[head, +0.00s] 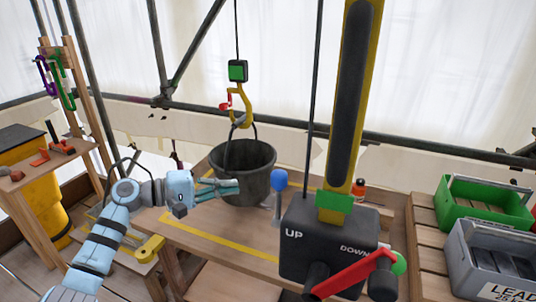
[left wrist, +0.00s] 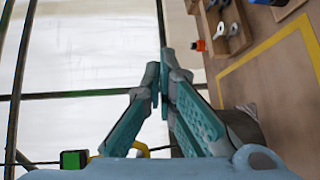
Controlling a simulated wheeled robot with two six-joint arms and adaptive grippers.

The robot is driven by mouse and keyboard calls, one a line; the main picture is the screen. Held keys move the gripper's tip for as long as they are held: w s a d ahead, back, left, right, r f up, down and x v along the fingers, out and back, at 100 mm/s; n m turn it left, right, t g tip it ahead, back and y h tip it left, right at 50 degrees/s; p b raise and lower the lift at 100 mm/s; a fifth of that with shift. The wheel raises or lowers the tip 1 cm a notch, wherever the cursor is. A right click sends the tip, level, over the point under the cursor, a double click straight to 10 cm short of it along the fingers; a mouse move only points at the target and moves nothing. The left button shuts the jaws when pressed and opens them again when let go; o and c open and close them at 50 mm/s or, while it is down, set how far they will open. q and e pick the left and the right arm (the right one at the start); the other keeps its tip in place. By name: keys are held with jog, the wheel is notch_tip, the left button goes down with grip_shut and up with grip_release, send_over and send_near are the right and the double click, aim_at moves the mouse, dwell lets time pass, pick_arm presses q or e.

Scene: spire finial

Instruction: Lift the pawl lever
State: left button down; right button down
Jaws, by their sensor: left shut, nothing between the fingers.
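A lever with a blue ball knob (head: 279,181) and a grey stem stands upright at the left side of a black box marked UP and DOWN (head: 315,245). A red crank arm (head: 345,278) with a green knob (head: 398,263) is on the box's front. No label shows which one is the pawl lever. My left gripper (head: 228,187) is shut and empty, in front of the dark bucket and left of the blue knob, apart from it. Its shut fingers also show in the left wrist view (left wrist: 164,92). My right gripper is not in view.
The bucket (head: 243,172) hangs by its handle from a yellow hook (head: 240,103) over the wooden deck. A yellow mast (head: 350,100) rises above the box. A green crate (head: 490,208) and a grey crate (head: 488,262) stand at the right. A side table with tools (head: 50,160) is at the left.

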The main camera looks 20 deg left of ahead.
aim_at(279, 199)
pick_arm(q)
jog(key=s+d+r+m+g+h, duration=0.2)
jog(key=s+r+h, duration=0.1)
jog(key=r, duration=0.8)
jog(key=shift+s+m, duration=0.4)
jog(key=shift+s, duration=0.45)
jog(key=shift+w+d+f, duration=0.1)
jog(key=shift+d, duration=0.05)
jog(key=p+x, duration=0.4)
jog(key=x, duration=0.6)
jog(key=s, duration=0.4)
jog(key=shift+s+d+p, duration=0.2)
jog(key=shift+p, duration=0.15)
jog(key=shift+w+d, duration=0.15)
